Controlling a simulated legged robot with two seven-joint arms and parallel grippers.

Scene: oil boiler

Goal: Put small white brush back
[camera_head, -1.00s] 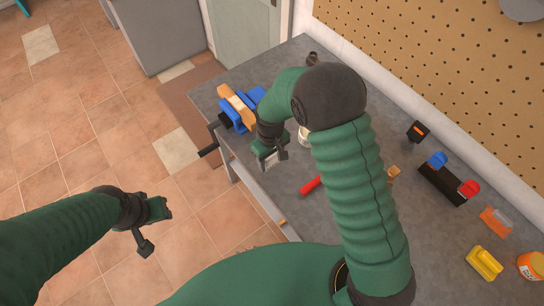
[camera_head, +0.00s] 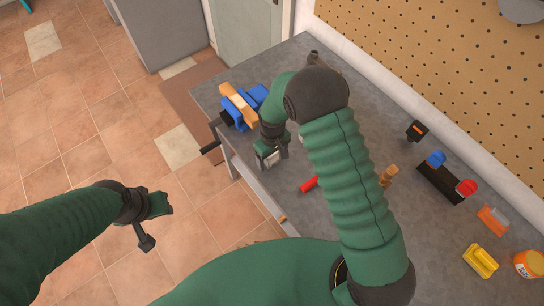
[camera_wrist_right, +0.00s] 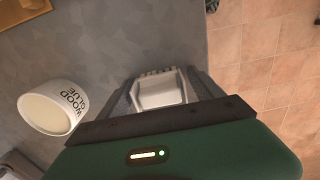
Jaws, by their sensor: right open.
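My right gripper (camera_head: 270,159) is low over the near-left edge of the workbench. In the right wrist view its two dark fingers (camera_wrist_right: 166,92) are spread apart. Between them shows a small white piece (camera_wrist_right: 160,93) with a ridged, bristle-like upper edge; it looks like the small white brush. I cannot tell whether the fingers touch it. A white cup marked WOOD GLUE (camera_wrist_right: 52,107) stands to the left of the fingers, apart from them; in the head view my arm hides it. My left gripper (camera_head: 160,205) hangs over the floor, away from the bench, and its jaws are unclear.
The grey workbench (camera_head: 225,91) carries a blue vise (camera_head: 238,113), a red-handled item (camera_head: 309,184), a black holder with blue and red ends (camera_head: 440,184), a yellow item (camera_head: 480,261) and an orange jar (camera_head: 528,264). A pegboard (camera_head: 430,60) rises behind.

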